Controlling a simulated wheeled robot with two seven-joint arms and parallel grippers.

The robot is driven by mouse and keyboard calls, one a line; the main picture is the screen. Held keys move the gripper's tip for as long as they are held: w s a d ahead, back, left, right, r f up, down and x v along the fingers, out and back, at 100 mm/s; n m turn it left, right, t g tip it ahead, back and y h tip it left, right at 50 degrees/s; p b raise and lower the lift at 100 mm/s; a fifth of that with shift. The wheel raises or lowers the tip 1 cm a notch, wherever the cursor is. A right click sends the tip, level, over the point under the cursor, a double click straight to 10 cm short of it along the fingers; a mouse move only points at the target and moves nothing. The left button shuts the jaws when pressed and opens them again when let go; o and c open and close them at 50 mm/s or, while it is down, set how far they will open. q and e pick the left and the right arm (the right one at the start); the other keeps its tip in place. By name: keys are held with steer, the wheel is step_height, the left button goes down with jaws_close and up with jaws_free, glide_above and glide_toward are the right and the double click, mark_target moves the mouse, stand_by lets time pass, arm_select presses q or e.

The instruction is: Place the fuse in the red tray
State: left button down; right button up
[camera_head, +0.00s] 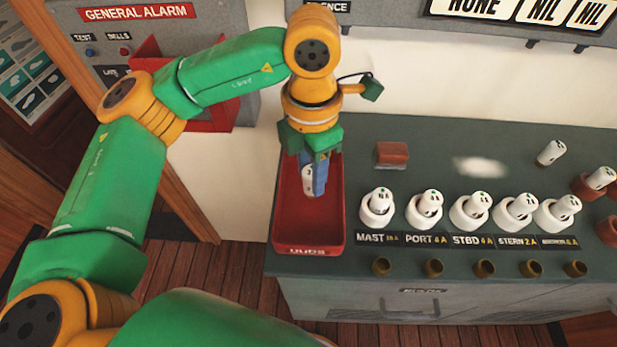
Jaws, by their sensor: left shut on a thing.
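The red tray (322,232) lies at the left end of the grey-green counter, with lettering on its front edge. My left gripper (312,165) points down over the back part of the tray. It is shut on a white fuse (308,182), which hangs upright with its lower end over the tray floor. I cannot tell whether the fuse touches the floor. The gripper hides the fuse's upper part. My right gripper is not in view.
Several white fuses stand in a row of labelled holders (376,210) right of the tray. A reddish block (391,155) lies behind them. A loose white fuse (551,152) is at the back right. A red alarm box (200,100) is on the wall at left.

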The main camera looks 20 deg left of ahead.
mark_target(310, 186)
arm_select(q)
step_height(310, 186, down, 3)
steer(key=shift+r+p, duration=0.15)
steer(key=shift+p, duration=0.6)
steer(key=shift+f, duration=0.35)
steer(key=shift+a+f+b, duration=0.1)
steer(key=shift+f+b, duration=0.05)
steer(key=shift+b, duration=0.15)
steer(key=c, duration=0.9)
jaws_free()
steer(key=o, duration=0.4)
steer(key=shift+r, duration=0.2)
step_height(310, 186, up, 7)
steer(key=shift+w+f+b, duration=0.1)
steer(key=shift+b, duration=0.5)
step_height(310, 186, up, 4)
steer(key=shift+r+p, duration=0.1)
steer(key=shift+p, duration=0.3)
steer(key=shift+r, duration=0.5)
steer(key=shift+r, duration=0.1)
